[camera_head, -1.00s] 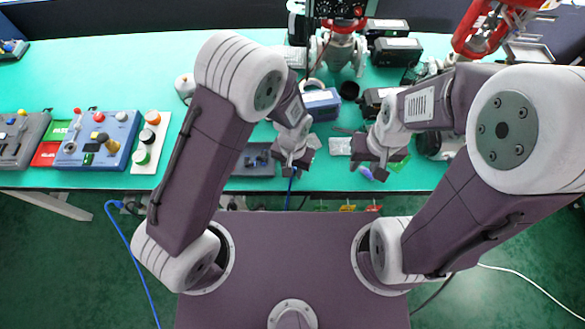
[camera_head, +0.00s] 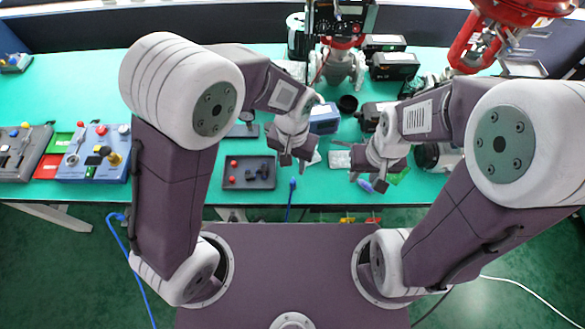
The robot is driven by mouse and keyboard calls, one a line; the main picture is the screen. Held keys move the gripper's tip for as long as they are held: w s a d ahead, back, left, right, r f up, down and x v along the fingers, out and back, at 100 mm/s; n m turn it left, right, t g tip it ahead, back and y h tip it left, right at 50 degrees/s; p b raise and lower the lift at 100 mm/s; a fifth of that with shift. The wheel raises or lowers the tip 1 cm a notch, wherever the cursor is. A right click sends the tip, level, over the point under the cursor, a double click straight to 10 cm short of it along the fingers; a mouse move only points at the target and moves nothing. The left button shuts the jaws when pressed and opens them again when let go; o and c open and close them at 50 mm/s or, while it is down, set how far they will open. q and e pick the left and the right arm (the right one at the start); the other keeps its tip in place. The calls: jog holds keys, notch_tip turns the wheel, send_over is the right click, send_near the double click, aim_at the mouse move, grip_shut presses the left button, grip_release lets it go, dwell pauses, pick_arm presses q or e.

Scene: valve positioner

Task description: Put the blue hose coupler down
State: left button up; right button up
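The blue hose coupler (camera_head: 292,184) is near the front edge of the teal table, at the upper end of a blue hose that runs down over the edge. My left gripper (camera_head: 293,164) is just above the coupler in the picture, apart from it. Its fingers look spread, with nothing seen between them.
A dark tray (camera_head: 249,173) with red pieces lies left of the coupler. A blue-and-white box (camera_head: 323,119), black boxes (camera_head: 394,66) and a flanged valve (camera_head: 342,66) stand behind. A blue control panel (camera_head: 92,152) is at the left.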

pick_arm(q)
jog(key=s+a+r+n, duration=0.1)
jog(key=s+a+n, duration=0.1)
jog(key=a, duration=0.7)
jog(key=s+a+r+n+t, duration=0.1)
jog(key=s+a+n, duration=0.1)
jog(key=a, duration=0.6)
jog(key=shift+s+a+n, duration=0.2)
jog(key=shift+a+n, duration=0.2)
jog(key=shift+s, duration=0.1)
